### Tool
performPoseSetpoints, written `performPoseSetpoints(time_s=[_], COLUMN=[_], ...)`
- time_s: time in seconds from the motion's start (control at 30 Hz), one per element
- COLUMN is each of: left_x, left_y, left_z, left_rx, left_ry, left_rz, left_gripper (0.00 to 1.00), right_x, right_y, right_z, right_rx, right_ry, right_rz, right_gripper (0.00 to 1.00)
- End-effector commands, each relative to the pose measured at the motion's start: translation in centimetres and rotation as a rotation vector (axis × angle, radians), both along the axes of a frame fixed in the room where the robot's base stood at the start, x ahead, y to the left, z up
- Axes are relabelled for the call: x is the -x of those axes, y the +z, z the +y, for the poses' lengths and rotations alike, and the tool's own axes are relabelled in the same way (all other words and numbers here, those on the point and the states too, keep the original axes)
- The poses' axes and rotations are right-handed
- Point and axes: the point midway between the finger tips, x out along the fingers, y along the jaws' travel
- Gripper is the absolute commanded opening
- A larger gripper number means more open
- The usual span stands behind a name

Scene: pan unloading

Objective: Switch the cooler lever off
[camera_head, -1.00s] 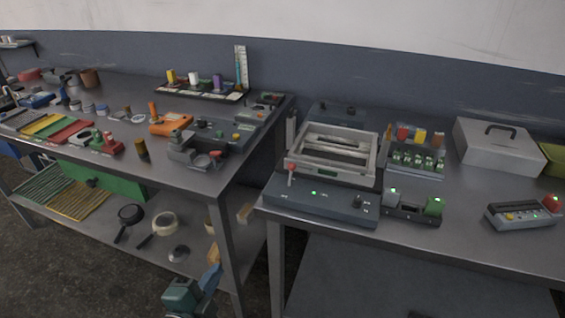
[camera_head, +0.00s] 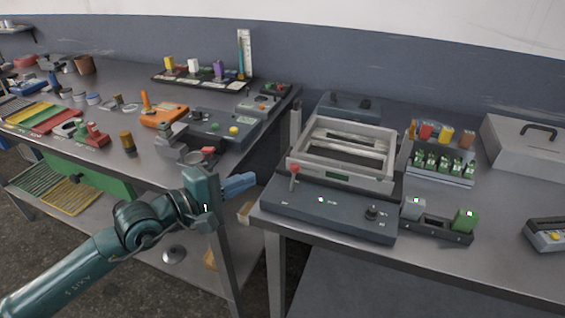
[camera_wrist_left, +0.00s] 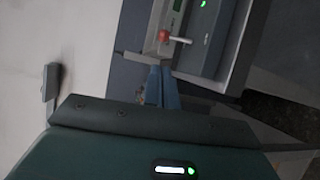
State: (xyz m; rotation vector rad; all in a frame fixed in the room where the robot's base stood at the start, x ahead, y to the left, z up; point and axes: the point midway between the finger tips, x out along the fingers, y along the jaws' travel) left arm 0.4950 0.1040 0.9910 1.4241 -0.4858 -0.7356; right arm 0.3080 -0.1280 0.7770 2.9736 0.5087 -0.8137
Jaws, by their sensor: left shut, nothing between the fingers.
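The cooler (camera_head: 330,210) is a dark box with a pale open frame on top, near the left edge of the right bench. Its lever (camera_head: 293,177) has a red knob and stands up at the cooler's front left corner. A green light glows on the front panel. In the left wrist view the lever (camera_wrist_left: 175,38) shows just beyond my fingertips. My left gripper (camera_head: 250,180) is shut and empty, left of the lever and apart from it, with its blue fingers pointing at the cooler. The left fingers (camera_wrist_left: 162,86) show closed together in the wrist view. My right gripper is not in view.
A black knob (camera_head: 372,212) sits on the cooler's front right. A small unit with green-lit blocks (camera_head: 440,226) stands to its right. The left bench (camera_head: 225,160) ends close behind my left gripper, with a gap between the benches. A grey case (camera_head: 522,150) stands at right.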

Motion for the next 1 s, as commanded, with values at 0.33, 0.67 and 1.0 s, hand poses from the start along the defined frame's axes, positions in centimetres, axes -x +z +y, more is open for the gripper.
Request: performPoseSetpoints(time_s=[0.33,0.67,1.0], left_x=[-0.2,-2.5,-6.4], left_y=[0.1,0.0,-0.9], left_z=[0.2,-2.1,-6.0], left_rx=[-0.038,-0.032,-0.033], left_ry=[0.001,0.001,0.001], left_rz=[-0.029,-0.028,-0.028], left_gripper=[0.0,0.0,0.0], right_x=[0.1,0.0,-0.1], right_y=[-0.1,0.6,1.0], right_z=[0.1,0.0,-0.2], right_rx=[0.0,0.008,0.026], right_ry=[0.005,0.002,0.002], right_rz=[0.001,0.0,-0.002], right_gripper=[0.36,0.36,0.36])
